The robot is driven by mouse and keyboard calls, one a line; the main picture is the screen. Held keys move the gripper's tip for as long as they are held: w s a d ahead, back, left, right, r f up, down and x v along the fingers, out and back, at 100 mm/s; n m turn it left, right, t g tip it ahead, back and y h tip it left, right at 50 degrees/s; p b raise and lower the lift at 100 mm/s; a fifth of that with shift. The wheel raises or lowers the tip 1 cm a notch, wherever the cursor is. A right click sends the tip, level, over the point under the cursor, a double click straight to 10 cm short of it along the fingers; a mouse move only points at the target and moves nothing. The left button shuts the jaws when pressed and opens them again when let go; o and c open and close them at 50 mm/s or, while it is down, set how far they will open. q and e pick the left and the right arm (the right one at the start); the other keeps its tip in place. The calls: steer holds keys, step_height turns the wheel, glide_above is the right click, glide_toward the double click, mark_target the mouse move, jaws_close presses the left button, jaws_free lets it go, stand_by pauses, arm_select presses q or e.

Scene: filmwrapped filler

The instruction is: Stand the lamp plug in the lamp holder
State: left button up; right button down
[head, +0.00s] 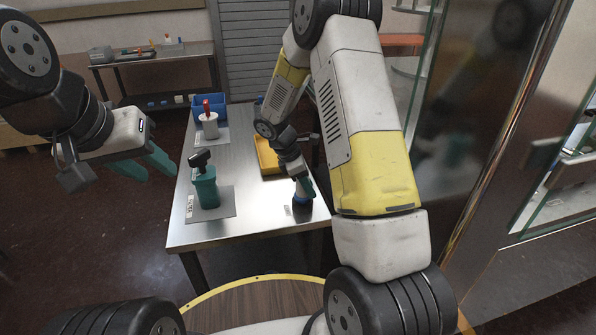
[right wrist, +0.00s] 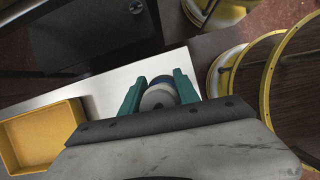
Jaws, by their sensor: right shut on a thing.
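A white-topped round thing with a blue band (right wrist: 158,97) sits between the teal fingers of my right gripper (right wrist: 159,90), which is shut on it. In the head view my right gripper (head: 304,186) holds it at the table's front right corner, with its blue lower part (head: 302,200) showing. I cannot tell whether it touches the dark mat below, or whether it is the lamp plug. A teal block with a black-topped piece (head: 205,187) stands on a grey mat at front left. A white cylinder with a red top (head: 209,120) stands behind it. My left gripper (head: 153,163) is open and empty, left of the table.
The steel table (head: 240,221) has clear room in its front middle. A yellow tray (head: 266,156) lies behind my right gripper and shows in the right wrist view (right wrist: 42,134). A blue bin (head: 210,104) stands at the back. A glass and metal cabinet is at right.

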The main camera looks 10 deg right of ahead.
steer(key=shift+f, duration=0.3)
stand_by(0.9)
steer(key=c, duration=0.8)
jaws_free()
steer(key=v, duration=0.7)
steer(key=shift+a+r, duration=0.1)
steer(key=shift+r, duration=0.3)
steer(key=s+r+m+t+y, duration=0.2)
steer(key=s+r+m, duration=0.3)
steer(key=s+r, duration=0.2)
steer(key=s+r+m+t+y, duration=0.2)
steer(key=s+r+m, duration=0.4)
steer(key=s, duration=0.3)
steer(key=s+a+r+m+t+y, duration=0.1)
steer(key=s+r+m+t+y, duration=0.1)
steer(key=s+r+m, duration=0.4)
steer(key=shift+s+r+y, duration=0.5)
steer(key=shift+s+r, duration=0.65)
steer(key=shift+r, duration=0.2)
